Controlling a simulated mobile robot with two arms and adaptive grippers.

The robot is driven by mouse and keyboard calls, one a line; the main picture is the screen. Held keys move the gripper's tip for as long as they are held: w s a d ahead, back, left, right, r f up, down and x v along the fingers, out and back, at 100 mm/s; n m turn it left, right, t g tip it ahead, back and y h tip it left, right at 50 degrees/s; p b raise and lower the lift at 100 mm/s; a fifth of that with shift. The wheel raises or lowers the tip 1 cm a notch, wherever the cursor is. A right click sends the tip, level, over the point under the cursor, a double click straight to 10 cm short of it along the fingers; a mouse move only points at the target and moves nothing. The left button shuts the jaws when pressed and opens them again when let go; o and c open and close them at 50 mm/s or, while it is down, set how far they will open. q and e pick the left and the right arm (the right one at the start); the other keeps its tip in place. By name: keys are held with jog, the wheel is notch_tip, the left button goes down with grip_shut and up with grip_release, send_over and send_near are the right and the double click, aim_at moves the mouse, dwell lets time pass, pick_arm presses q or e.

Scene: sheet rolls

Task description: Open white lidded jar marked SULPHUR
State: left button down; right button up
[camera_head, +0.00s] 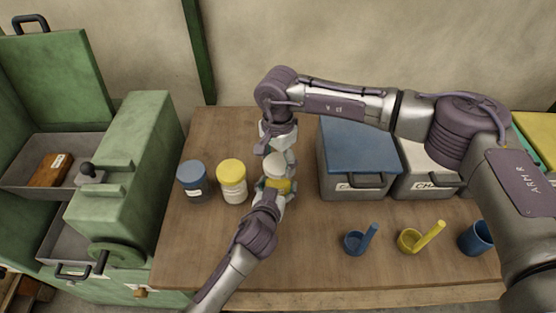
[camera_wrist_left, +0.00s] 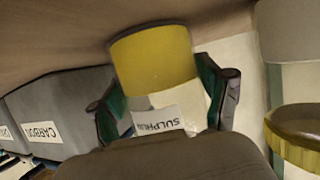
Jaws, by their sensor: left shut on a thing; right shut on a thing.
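The SULPHUR jar (camera_head: 283,186) has a yellow body and a white lid (camera_head: 274,164), and stands between my grippers on the table. In the left wrist view, which looks upside down, its yellow body (camera_wrist_left: 155,60) and SULPHUR label show between green-padded fingers. My left gripper (camera_head: 272,188) is shut on the jar's body from the near side. My right gripper (camera_head: 276,152) points down from above and is shut on the lid. The right fingertips are partly hidden, and I cannot tell whether the lid is loose.
A yellow-lidded white jar (camera_head: 232,185) and a blue-lidded dark jar (camera_head: 193,184) stand close on the left. A blue-lidded grey box (camera_head: 352,180) stands right of the grippers. Blue (camera_head: 356,243) and yellow (camera_head: 410,240) scoops lie front right. The table's front left is clear.

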aim_at(278, 163)
pick_arm(q)
jog(key=shift+f, duration=0.1)
pick_arm(e)
jog(key=shift+r, duration=0.1)
jog(key=shift+r, duration=1.95)
pick_arm(q)
grip_release()
jog(key=shift+s, duration=0.1)
